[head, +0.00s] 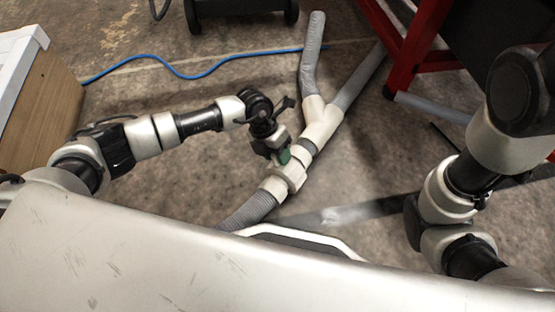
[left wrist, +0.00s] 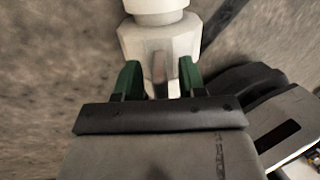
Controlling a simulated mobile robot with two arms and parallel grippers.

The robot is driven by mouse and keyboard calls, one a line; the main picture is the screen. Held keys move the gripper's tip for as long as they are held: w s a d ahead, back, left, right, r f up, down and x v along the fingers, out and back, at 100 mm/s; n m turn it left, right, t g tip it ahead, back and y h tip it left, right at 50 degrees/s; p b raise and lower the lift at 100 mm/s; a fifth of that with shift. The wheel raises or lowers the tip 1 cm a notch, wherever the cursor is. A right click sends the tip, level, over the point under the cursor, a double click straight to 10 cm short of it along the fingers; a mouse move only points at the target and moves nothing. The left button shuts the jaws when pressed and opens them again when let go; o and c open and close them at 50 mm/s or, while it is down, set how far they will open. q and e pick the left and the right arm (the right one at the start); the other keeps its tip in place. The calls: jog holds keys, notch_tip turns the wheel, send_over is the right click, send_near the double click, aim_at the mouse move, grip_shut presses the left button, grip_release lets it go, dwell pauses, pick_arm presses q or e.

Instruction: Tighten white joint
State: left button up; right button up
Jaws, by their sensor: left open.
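The white joint (head: 285,178) is a thick collar low on the pipe run, between a grey ribbed hose (head: 248,212) and a white Y-shaped fitting (head: 319,120). My left gripper (head: 284,156) is right at the joint, from above and left in the head view. In the left wrist view the faceted white joint (left wrist: 158,40) lies ahead of the open green-padded fingers (left wrist: 160,70). One finger is on each side of a raised rib on it. I cannot tell whether they touch it. My right arm shows at the right, but its gripper is out of view.
Two grey hoses (head: 312,50) run up from the Y fitting. A blue cable (head: 190,76) crosses the concrete floor behind. A red metal frame (head: 408,40) stands at the upper right, and a wooden cabinet with a white top (head: 40,105) at the left.

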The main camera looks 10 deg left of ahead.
pick_arm(q)
jog(key=shift+d+f, duration=0.1)
jog(key=shift+f, duration=0.2)
grip_shut()
jog(key=shift+r, duration=0.1)
